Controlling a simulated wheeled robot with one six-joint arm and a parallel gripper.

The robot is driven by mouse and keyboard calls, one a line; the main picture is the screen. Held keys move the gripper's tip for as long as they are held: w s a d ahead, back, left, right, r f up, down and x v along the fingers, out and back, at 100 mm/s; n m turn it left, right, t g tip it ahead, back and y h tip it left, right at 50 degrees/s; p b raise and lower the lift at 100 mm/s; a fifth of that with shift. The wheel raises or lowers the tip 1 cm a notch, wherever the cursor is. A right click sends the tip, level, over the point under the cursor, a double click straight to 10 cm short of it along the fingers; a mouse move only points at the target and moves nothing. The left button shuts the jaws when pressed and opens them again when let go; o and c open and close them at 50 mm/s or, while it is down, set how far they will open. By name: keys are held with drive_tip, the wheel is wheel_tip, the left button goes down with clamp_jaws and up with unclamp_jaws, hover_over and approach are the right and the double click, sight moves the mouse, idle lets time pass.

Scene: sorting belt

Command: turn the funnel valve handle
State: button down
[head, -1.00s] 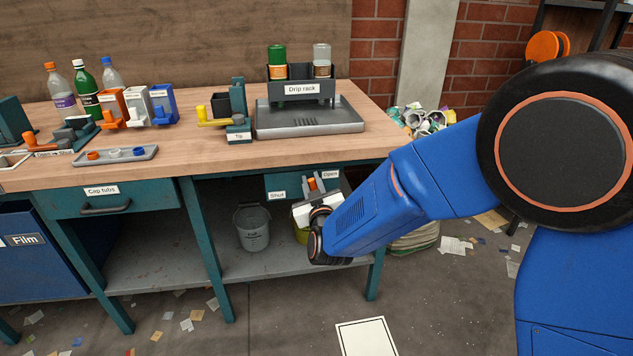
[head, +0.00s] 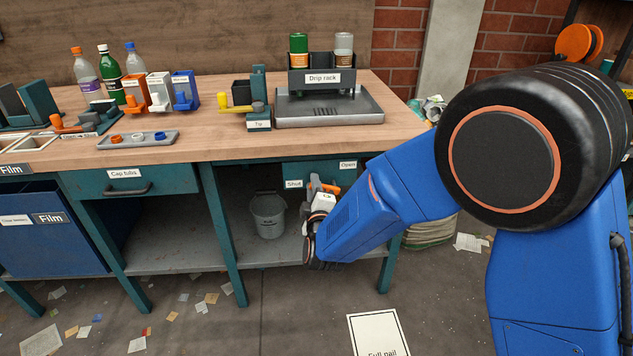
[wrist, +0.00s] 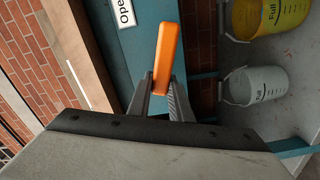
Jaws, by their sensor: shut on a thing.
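In the head view my gripper (head: 315,186) is small and partly hidden by my wrist. The "Open" label (wrist: 124,12) also shows in the wrist view.
A grey bucket (head: 269,215) stands on the lower shelf; a yellow bucket (wrist: 270,18) shows beside it in the wrist view. Bench legs (head: 221,235) stand close by. The drip rack's tray (head: 345,110) is on the benchtop. Paper scraps litter the floor.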

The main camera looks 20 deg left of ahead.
drive_tip(key=shift+s+a+f+n, duration=0.1)
drive_tip(key=shift+f+n, duration=0.55)
drive_tip(key=shift+n, duration=0.35)
drive_tip(key=shift+s+a+f+n, duration=0.1)
drive_tip(key=shift+f+n, duration=0.5)
drive_tip(key=shift+n, duration=0.4)
drive_tip(key=c, duration=1.6)
unclamp_jaws()
drive_tip(key=v, duration=1.7)
drive_tip(key=shift+d, duration=0.25)
